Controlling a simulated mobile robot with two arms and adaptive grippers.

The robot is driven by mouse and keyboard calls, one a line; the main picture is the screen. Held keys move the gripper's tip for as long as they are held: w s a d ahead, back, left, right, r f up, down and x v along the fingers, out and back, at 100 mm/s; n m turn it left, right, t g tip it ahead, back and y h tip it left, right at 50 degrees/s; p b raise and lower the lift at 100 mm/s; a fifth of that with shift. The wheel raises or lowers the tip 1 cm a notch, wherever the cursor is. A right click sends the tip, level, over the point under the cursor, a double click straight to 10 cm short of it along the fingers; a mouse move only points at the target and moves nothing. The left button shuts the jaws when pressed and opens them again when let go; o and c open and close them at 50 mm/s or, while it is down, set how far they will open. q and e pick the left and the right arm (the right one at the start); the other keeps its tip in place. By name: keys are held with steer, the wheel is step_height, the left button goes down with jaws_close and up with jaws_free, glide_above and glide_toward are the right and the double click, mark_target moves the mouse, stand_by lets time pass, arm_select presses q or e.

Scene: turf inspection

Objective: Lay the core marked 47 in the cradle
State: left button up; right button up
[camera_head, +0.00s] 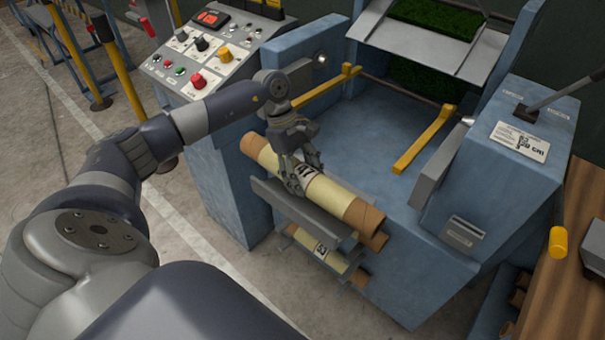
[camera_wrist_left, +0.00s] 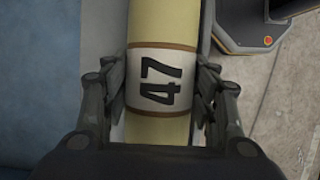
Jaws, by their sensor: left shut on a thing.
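The core marked 47 (camera_head: 338,197) is a pale yellow tube with brown ends and a white label, lying at the grey front rack (camera_head: 297,210) of the blue machine. My left gripper (camera_head: 305,174) is shut on it around the label. In the left wrist view the number 47 on the core (camera_wrist_left: 162,50) reads sideways between the two fingers (camera_wrist_left: 160,95). I cannot tell whether the core still touches the rack. Two yellow hooked arms, a left one (camera_head: 318,90) and a right one (camera_head: 424,139), look like the cradle and hold nothing. My right gripper is out of view.
Another labelled core (camera_head: 343,263) lies on a lower tier. A control panel (camera_head: 208,48) stands at the back left, and a lever box (camera_head: 515,150) at the right. The blue bed (camera_head: 372,125) is clear.

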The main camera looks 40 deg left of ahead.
arm_select(q)
steer(key=f, duration=0.1)
steer(key=w+f+b, duration=0.1)
steer(key=shift+w+d+f, duration=0.1)
steer(key=shift+f, duration=0.25)
steer(key=shift+w+f+b, duration=0.3)
steer(key=shift+f+b, duration=0.25)
steer(key=shift+f, duration=0.15)
steer(key=shift+w+f+b, duration=0.3)
steer(key=shift+f+b, duration=0.2)
steer(key=shift+f, duration=0.25)
steer(key=shift+w+f+b, duration=0.3)
steer(key=shift+f+b, duration=0.25)
steer(key=shift+f, duration=0.15)
steer(key=o, duration=1.5)
steer(key=shift+c, duration=0.2)
steer(key=shift+f, duration=0.1)
steer(key=v, duration=1.2)
steer(key=shift+d, duration=0.1)
